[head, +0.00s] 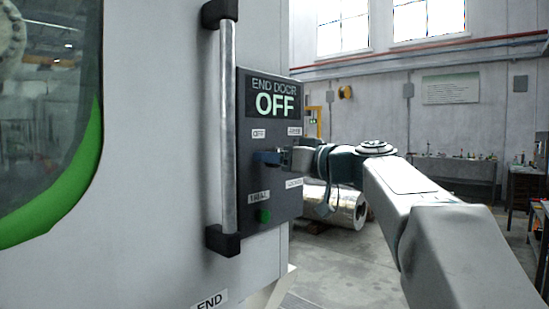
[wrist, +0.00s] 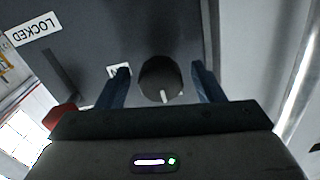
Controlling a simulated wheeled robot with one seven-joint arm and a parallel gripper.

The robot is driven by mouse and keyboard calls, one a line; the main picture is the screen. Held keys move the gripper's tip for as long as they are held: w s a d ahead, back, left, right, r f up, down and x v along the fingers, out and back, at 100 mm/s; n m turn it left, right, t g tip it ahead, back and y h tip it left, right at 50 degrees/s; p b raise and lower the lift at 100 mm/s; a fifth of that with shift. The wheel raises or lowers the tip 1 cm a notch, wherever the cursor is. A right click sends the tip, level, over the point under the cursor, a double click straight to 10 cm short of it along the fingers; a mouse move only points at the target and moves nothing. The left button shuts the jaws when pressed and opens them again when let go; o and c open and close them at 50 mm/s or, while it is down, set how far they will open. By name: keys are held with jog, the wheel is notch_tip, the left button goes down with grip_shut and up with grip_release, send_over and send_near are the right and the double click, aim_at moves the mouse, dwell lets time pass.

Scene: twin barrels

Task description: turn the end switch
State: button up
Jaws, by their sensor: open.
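The end switch is a dark round knob (wrist: 160,80) with a white pointer mark toward the bottom of the wrist view. It sits on a dark control panel (head: 280,212) whose display (head: 275,100) reads "END DOOR OFF". My gripper (head: 266,157) is at the panel's middle, its blue fingers pointing at it. In the wrist view my gripper (wrist: 160,70) is open, with one finger on each side of the knob and a visible gap on both sides. In the head view the knob is hidden by the fingers.
A vertical metal handle (head: 228,125) stands close left of the panel. A green button (head: 264,216) sits low on the panel. A "LOCKED" label (wrist: 33,28) and a red part (wrist: 60,116) show in the wrist view. A metal cylinder (head: 335,205) lies behind my arm.

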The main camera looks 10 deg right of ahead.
jog(key=shift+w+a, duration=0.2)
jog(key=shift+w, duration=0.1)
jog(key=c, duration=1)
jog(key=shift+o, duration=0.2)
